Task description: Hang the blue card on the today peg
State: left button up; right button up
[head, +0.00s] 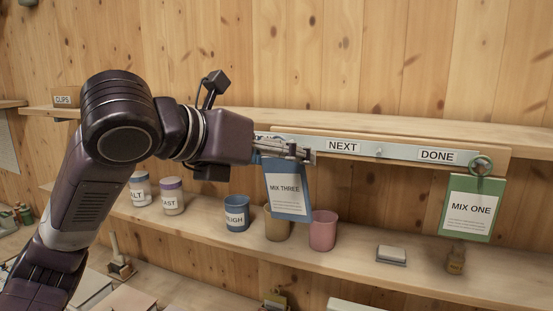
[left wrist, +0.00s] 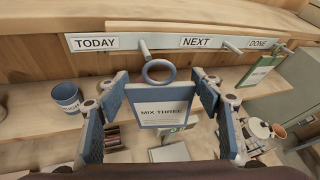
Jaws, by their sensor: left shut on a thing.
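The blue card (head: 289,205), marked MIX THREE, hangs below my left gripper (head: 303,153) in the head view. In the left wrist view the card (left wrist: 161,98) sits upright between the two blue finger pads of my left gripper (left wrist: 160,115), which is shut on it. Its blue ring (left wrist: 159,63) stands above the card, just below and right of the today peg (left wrist: 145,48). The ring looks apart from the peg, though depth is hard to tell. The TODAY label (left wrist: 95,43) is left of that peg; my gripper hides it in the head view. My right gripper is not in view.
A green MIX ONE card (head: 470,207) hangs at the DONE label (head: 437,156). A bare peg (head: 379,152) is right of the NEXT label (head: 343,146). On the shelf (head: 340,262) below stand a blue cup (head: 236,214), a pink cup (head: 323,232) and jars.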

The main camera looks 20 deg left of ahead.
pick_arm(q)
jog(key=w, duration=0.5)
jog(key=shift+f, duration=0.2)
dwell(0.3)
jog(key=shift+f, duration=0.15)
jog(key=shift+w+f, duration=0.2)
jog(key=shift+f, duration=0.05)
jog(key=shift+c, duration=0.2)
